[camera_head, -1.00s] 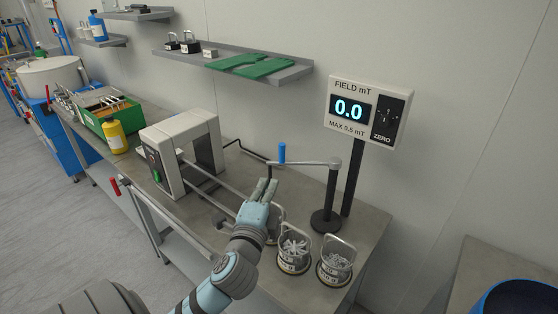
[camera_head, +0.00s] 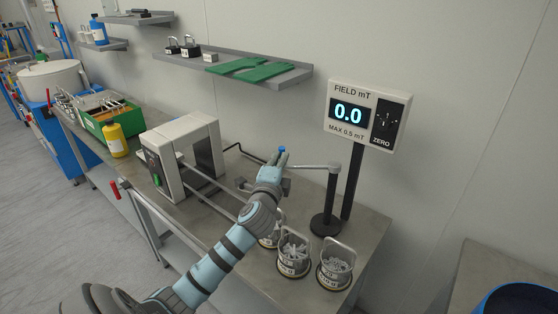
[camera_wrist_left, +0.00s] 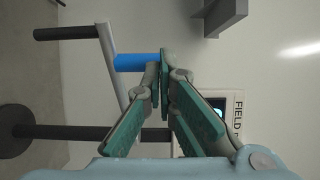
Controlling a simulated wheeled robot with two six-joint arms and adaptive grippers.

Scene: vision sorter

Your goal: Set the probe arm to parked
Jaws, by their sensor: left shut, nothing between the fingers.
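The probe arm (camera_head: 312,166) is a thin grey bar reaching left from the top of a black post (camera_head: 330,197) on a round base. Its blue handle (camera_head: 282,149) shows just past my left fingertips. In the left wrist view, the blue handle (camera_wrist_left: 135,62) stands on the grey bar (camera_wrist_left: 112,66), and a dark rod (camera_wrist_left: 68,34) hangs from the bar's free end. My left gripper (camera_head: 280,159) is shut and empty. Its fingertips (camera_wrist_left: 164,62) are at the handle's free end; whether they touch it I cannot tell. My right gripper is not in view.
A meter (camera_head: 368,113) reading 0.0 stands behind the post. Wire-handled pots (camera_head: 334,268) of metal parts stand at the bench's front right. A white frame-shaped unit (camera_head: 165,158) with rails stands left. A wall shelf (camera_head: 292,76) is above.

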